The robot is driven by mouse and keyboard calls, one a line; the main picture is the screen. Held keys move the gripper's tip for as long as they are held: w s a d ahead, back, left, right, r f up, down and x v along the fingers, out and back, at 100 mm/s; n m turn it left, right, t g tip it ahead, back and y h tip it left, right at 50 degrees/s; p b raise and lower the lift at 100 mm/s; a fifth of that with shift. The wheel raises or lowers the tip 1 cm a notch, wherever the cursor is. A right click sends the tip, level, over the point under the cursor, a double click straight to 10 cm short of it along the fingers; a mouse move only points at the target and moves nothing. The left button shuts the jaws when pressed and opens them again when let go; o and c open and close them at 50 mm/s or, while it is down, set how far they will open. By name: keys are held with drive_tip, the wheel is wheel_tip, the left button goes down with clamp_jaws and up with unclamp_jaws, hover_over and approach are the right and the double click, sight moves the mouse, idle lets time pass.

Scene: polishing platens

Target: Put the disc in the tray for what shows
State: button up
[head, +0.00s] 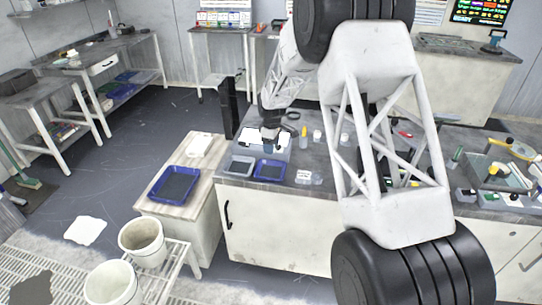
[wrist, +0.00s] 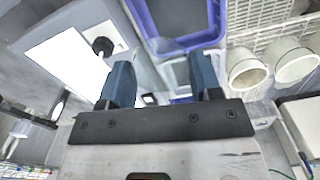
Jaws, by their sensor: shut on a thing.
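My gripper (head: 270,134) is low over the bench, behind a grey tray (head: 239,165) and a blue tray (head: 269,170) that stand side by side at its front edge. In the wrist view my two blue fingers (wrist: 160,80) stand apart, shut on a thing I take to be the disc. A pale grey-blue patch shows between them, but the disc's outline and face cannot be made out. Another blue tray (head: 174,185) lies on the low side table. A blue-rimmed tray (wrist: 182,45) shows beyond the fingers in the wrist view.
Small bottles (head: 317,136) stand right of the gripper. Two white buckets (head: 141,242) stand on a rack at the lower left. Open floor lies left of the side table.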

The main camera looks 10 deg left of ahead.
drive_tip(key=s+d+f, duration=0.2)
drive_tip(key=s+d, duration=0.1)
drive_tip(key=s, duration=0.5)
drive_tip(key=s+d+f, duration=0.2)
drive_tip(key=s+d, duration=0.1)
drive_tip(key=s, duration=0.6)
drive_tip(key=shift+s+d+f, duration=0.2)
drive_tip(key=shift+s+d, duration=0.1)
drive_tip(key=shift+w, duration=0.1)
hover_over(271, 172)
drive_tip(key=shift+a+f, duration=0.1)
drive_tip(key=shift+f, duration=0.65)
drive_tip(key=shift+f, duration=1.8)
drive_tip(key=shift+f, duration=0.1)
drive_tip(key=o, duration=0.8)
